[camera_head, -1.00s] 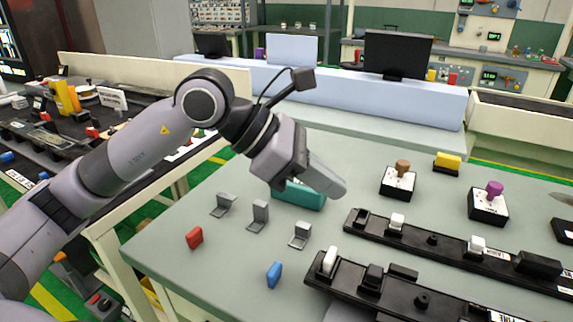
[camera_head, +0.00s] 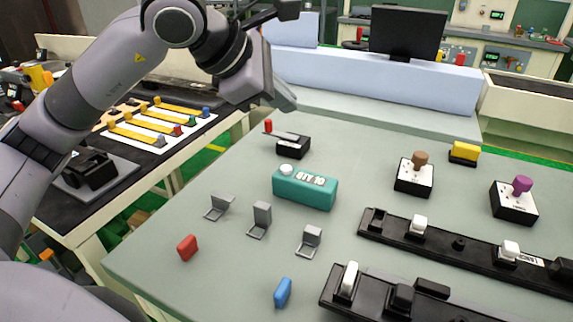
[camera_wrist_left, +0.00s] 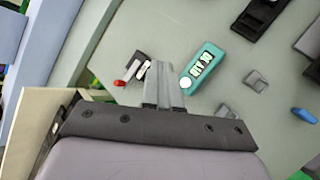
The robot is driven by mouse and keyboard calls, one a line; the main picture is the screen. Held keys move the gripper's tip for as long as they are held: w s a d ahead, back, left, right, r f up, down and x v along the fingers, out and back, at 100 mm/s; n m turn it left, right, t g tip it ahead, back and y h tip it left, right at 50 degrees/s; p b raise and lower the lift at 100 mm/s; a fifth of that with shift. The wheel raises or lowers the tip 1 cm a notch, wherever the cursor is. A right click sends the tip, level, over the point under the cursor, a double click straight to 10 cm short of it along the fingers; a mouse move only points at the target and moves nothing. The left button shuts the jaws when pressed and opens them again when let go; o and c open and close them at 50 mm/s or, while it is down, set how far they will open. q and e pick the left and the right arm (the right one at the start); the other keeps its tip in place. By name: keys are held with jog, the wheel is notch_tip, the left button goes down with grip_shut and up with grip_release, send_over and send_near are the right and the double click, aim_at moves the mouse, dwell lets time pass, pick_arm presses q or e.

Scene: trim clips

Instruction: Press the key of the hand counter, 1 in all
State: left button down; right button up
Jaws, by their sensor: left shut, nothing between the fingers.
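The hand counter appears to be the teal box (camera_head: 312,193) in the middle of the table, with a round white key (camera_head: 286,170) on top at its left end and pale lettering on its face. It also shows in the left wrist view (camera_wrist_left: 205,62), with the white key (camera_wrist_left: 186,83) beside my fingers. My left gripper (camera_head: 287,103) is shut and empty, above the table and behind the counter, apart from it in the head view. Its fingers (camera_wrist_left: 164,75) are together in the wrist view. I cannot see my right gripper.
A black block with a lever and red knob (camera_head: 292,147) stands just behind the counter. Grey brackets (camera_head: 261,218), a red piece (camera_head: 187,248) and a blue piece (camera_head: 283,292) lie in front. Black rails (camera_head: 465,250) and joystick boxes (camera_head: 414,178) fill the right side.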

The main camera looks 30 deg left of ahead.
pick_arm(q)
jog(key=shift+f, duration=0.1)
jog(key=b, duration=0.6)
send_over(282, 175)
notch_tip(282, 175, down, 8)
jog(key=shift+r, duration=0.25)
jog(key=shift+f+b, duration=0.45)
jog(key=shift+f, duration=0.2)
dwell(1.1)
jog(key=shift+w+f+b, duration=0.1)
jog(key=shift+f+b, duration=0.25)
jog(key=shift+b, duration=0.15)
jog(key=shift+f+b, duration=0.5)
dwell(0.5)
jog(key=shift+r+p, duration=0.6)
jog(key=shift+r, duration=0.3)
jog(key=shift+r, duration=0.1)
